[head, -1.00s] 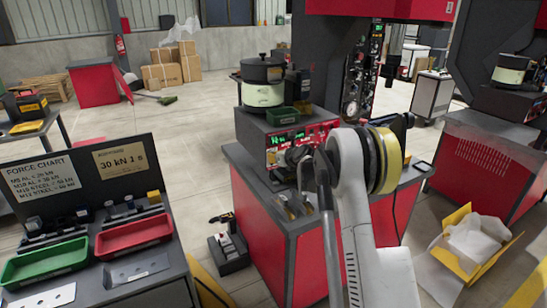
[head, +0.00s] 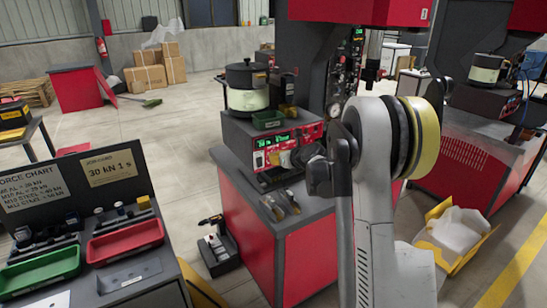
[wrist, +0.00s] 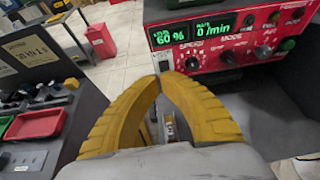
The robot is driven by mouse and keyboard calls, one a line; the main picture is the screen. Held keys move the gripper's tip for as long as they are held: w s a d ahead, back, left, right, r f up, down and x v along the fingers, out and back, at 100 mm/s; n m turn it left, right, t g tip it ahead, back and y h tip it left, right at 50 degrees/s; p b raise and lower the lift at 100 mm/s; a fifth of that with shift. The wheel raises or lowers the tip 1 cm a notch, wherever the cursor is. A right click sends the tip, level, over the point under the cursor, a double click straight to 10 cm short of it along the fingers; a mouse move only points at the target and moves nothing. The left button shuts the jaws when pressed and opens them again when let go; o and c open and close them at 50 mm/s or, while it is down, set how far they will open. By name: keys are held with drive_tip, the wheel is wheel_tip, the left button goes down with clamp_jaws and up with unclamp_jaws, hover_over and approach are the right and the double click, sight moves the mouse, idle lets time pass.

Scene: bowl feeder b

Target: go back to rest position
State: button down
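My gripper (wrist: 160,77) shows in the wrist view as two yellow ribbed fingers. Their tips meet or nearly meet, and nothing shows between them. The fingers point toward the red control panel (wrist: 225,45) with green displays, with the tips just left of its lower left corner. In the head view my arm is raised and bent on the right side, and it hides most of the gripper. The same control panel (head: 290,140) is behind and left of the arm, on the red cabinet (head: 240,205).
A bowl feeder (head: 247,98) stands above the panel. At left, a dark bench holds a red tray (head: 125,240) and a green tray (head: 40,270). A yellow box (head: 455,260) lies on the floor at right.

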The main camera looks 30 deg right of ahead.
idle(0.3)
drive_tip(key=s+a+r+n+g, duration=0.1)
drive_tip(key=s+a+r+n, duration=0.2)
drive_tip(key=s+a+n, duration=0.25)
drive_tip(key=s+a+r+n+g+y, duration=0.1)
drive_tip(key=s+a+r+n, duration=0.1)
drive_tip(key=s+a+n, duration=0.4)
drive_tip(key=s+a+r+n+g, duration=0.1)
drive_tip(key=s+a+r+n, duration=0.25)
drive_tip(key=a, duration=0.35)
drive_tip(key=s+a+f+n+g, duration=0.1)
drive_tip(key=s+a+f+n, duration=0.2)
drive_tip(key=s+n, duration=0.7)
drive_tip(key=s+a+f+n+g+h, duration=0.1)
drive_tip(key=s+a+f+n+g, duration=0.1)
drive_tip(key=s+n, duration=0.8)
drive_tip(key=s+a+f+b, duration=0.1)
drive_tip(key=s+a, duration=0.1)
drive_tip(key=s, duration=0.5)
drive_tip(key=shift+a+n, duration=0.25)
drive_tip(key=shift+n, duration=0.05)
drive_tip(key=shift+w, duration=0.1)
